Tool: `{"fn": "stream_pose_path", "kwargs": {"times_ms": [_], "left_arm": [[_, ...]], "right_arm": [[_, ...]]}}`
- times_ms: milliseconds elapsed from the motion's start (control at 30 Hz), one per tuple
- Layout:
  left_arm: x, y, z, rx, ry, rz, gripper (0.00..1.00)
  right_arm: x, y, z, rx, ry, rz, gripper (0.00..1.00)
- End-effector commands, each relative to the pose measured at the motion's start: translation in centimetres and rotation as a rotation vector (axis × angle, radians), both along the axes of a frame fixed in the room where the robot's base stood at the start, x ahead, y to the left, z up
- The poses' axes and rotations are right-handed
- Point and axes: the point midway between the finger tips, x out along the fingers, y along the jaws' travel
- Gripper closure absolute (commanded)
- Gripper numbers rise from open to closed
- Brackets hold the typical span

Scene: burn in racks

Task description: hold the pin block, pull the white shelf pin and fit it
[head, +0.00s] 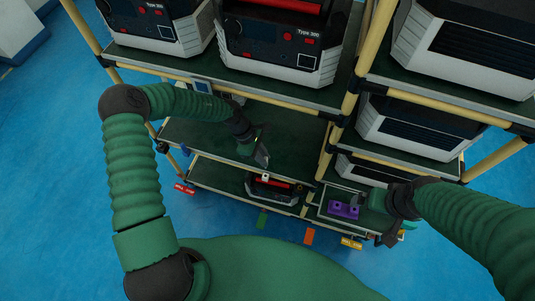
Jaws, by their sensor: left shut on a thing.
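My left gripper (262,160) reaches down over the lower shelf in the middle of the head view and is shut. A small white piece (264,177), which looks like the white shelf pin, shows right at its tips; the grip itself is too small to see clearly. The purple pin block (343,210) sits on a small low shelf at the right, with small raised parts on top. My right gripper (362,198) is low beside the block's right end. Its fingers are small and dark, and I cannot tell whether they close on the block.
The rack has yellow posts and dark green shelves (190,135). Type 300 units (280,45) fill the upper shelves, and more units (420,130) stand at the right. A smaller dark unit with red (270,188) is below my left gripper. Blue floor (60,200) is clear at left.

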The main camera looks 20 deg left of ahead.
Motion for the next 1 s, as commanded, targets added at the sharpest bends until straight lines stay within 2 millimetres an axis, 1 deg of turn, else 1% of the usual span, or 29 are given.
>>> {"fn": "stream_pose_path", "kwargs": {"times_ms": [167, 300, 400, 700, 833, 1000], "left_arm": [[0.1, -0.1, 0.0, -0.001, 0.001, -0.002, 1.00], [0.2, -0.1, 0.3, -0.004, 0.003, 0.000, 1.00], [0.1, -0.1, -1.5, -0.003, 0.004, -0.002, 1.00], [0.2, -0.1, -4.9, -0.004, 0.002, -0.002, 1.00], [0.2, -0.1, -5.6, -0.003, 0.001, -0.003, 1.00], [0.2, -0.1, -5.9, -0.002, 0.001, -0.003, 1.00]], "right_arm": [[0.0, 0.0, 0.1, 0.000, 0.000, 0.000, 0.00], [0.0, 0.0, 1.2, 0.000, 0.000, 0.000, 0.00], [0.0, 0.0, -0.1, 0.000, -0.001, 0.000, 0.00], [0.0, 0.0, -1.9, 0.000, 0.000, 0.000, 0.00], [0.0, 0.0, -2.3, 0.000, 0.000, 0.000, 0.00], [0.0, 0.0, -2.3, 0.000, -0.001, 0.000, 0.00]]}}
